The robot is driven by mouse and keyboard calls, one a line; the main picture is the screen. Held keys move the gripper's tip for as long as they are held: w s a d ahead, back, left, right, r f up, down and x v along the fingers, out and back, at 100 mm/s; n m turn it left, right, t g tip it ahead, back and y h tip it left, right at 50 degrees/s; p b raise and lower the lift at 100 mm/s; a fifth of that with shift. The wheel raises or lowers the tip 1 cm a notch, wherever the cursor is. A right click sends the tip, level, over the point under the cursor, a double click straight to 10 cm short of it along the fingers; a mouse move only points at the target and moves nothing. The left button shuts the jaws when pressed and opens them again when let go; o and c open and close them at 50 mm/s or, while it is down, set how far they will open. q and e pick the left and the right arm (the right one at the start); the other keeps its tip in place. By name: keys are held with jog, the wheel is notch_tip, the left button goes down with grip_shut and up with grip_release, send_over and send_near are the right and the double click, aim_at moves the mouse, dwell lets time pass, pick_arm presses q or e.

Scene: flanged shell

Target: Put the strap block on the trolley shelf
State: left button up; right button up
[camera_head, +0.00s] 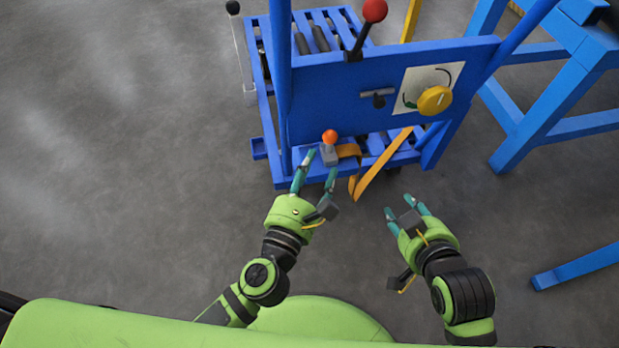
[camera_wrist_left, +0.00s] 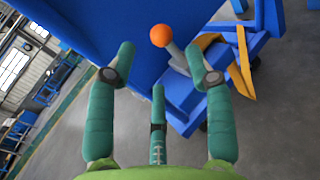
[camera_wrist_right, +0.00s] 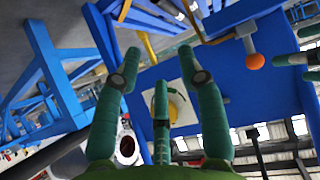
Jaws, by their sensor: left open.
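In the left wrist view the block (camera_wrist_left: 178,60) lies beyond the fingertips, nearer the right finger. My right gripper (camera_head: 400,205) is open and empty, in front of the trolley. The ball also shows in the right wrist view (camera_wrist_right: 255,61).
A blue upright panel (camera_head: 330,100) with a yellow knob (camera_head: 435,100) stands above the shelf. A long yellow strap (camera_head: 380,165) hangs at the front. Blue frames (camera_head: 560,126) stand at right. The left floor is clear.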

pick_arm(q)
jog(key=shift+v, duration=1.25)
